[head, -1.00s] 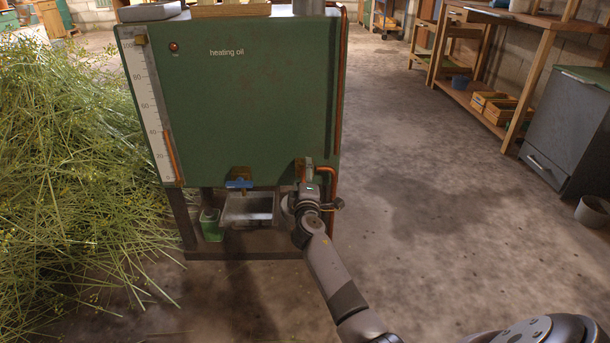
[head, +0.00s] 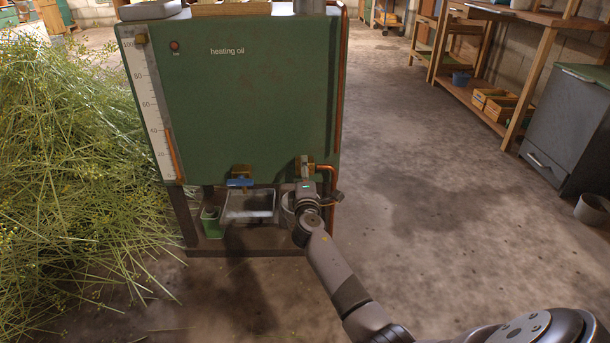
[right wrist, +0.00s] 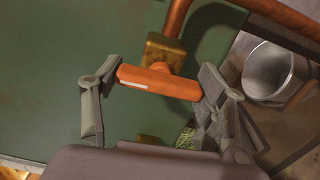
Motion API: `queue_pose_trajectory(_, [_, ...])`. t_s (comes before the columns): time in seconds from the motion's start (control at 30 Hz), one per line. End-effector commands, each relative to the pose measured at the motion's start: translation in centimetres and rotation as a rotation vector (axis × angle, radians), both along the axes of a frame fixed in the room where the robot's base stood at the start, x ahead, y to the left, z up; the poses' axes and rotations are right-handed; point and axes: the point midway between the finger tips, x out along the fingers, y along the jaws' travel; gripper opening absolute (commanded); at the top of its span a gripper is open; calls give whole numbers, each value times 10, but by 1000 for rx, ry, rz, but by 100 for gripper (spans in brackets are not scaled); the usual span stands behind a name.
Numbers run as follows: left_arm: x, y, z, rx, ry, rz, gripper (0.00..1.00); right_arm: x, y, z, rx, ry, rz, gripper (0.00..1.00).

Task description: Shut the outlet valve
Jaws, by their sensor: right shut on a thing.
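The green tank (head: 250,100) marked "heating oil" has two valves low on its front. One has a blue handle (head: 240,182) and sits above a metal tray. The other has a brass body (head: 303,167) joined to a copper pipe; in the right wrist view its brass block (right wrist: 165,49) carries an orange handle (right wrist: 158,82). My right gripper (right wrist: 160,82) is shut on this orange handle, one finger at each end. In the head view my right gripper (head: 305,192) sits just below the brass body and hides the handle. My left gripper is out of view.
A metal tray (head: 249,219) and a green container (head: 211,222) stand under the tank. A copper pipe (head: 333,190) runs down the tank's right edge. Cut herbs (head: 80,170) are heaped on the left. A metal pot (right wrist: 272,72) shows in the right wrist view.

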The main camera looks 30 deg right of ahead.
Motion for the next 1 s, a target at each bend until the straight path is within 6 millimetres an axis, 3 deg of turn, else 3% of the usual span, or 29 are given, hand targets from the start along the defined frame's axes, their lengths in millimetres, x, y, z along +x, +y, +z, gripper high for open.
queue_pose_trajectory(0.33, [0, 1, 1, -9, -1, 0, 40, 0, 0, 0, -3, 2, -1, 87])
queue_pose_trajectory(0.67, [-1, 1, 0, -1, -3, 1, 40, -1, 1, 0, -1, 1, 0, 87])
queue_pose_trajectory(0.83, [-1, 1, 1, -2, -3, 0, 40, -16, 10, -1, 0, 0, 2, 87])
queue_pose_trajectory(1.0, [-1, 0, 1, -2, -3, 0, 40, -46, 28, -2, 1, 1, 1, 87])
